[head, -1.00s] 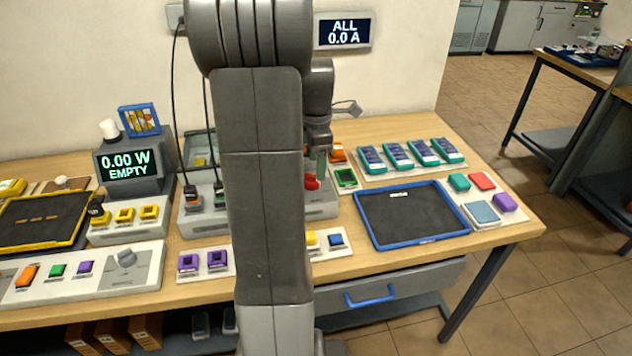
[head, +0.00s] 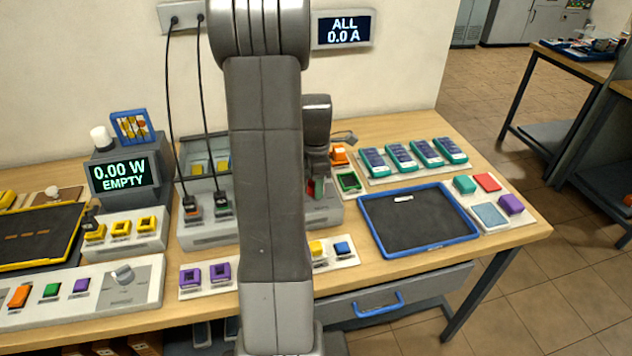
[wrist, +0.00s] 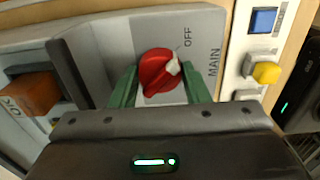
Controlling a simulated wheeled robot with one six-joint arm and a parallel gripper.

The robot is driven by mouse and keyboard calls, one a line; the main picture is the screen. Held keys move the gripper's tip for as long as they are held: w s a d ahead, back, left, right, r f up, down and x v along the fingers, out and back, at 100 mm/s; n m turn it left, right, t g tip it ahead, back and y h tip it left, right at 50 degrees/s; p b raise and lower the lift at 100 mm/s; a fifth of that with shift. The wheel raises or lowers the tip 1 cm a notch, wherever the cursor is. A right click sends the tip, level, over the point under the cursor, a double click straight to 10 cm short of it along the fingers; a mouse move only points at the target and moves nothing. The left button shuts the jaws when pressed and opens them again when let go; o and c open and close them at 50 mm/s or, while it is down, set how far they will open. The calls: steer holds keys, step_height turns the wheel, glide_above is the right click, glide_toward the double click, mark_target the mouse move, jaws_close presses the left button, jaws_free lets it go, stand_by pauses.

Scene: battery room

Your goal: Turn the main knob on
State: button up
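The main knob (wrist: 158,73) is red and round with a pale pointer mark at its upper right, on a grey panel (wrist: 110,38) printed OFF and MAIN. The mark points toward the OFF print. My gripper (wrist: 160,66) is open in the wrist view, its green fingers on either side of the knob. I cannot tell whether either finger touches it. In the head view my gripper (head: 317,187) is down at the grey box (head: 325,213), and the knob is mostly hidden behind my arm and fingers.
An orange plug (wrist: 32,94) sits left of the knob in the wrist view. Blue and yellow buttons (head: 341,248) stand in front of the box. A blue-rimmed tray (head: 468,241) lies to the right. The displays read 0.00 W EMPTY (head: 120,176) and ALL 0.0 A (head: 345,30).

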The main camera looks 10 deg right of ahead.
steer(key=c, duration=0.4)
steer(key=shift+o, duration=0.2)
steer(key=m, duration=0.3)
steer(key=shift+m+b, duration=0.35)
steer(key=shift+m, duration=0.05)
steer(key=m, duration=0.4)
steer(key=shift+m+b, duration=0.3)
steer(key=m, duration=0.5)
steer(key=shift+m+b, duration=0.35)
steer(key=shift+m, duration=1.95)
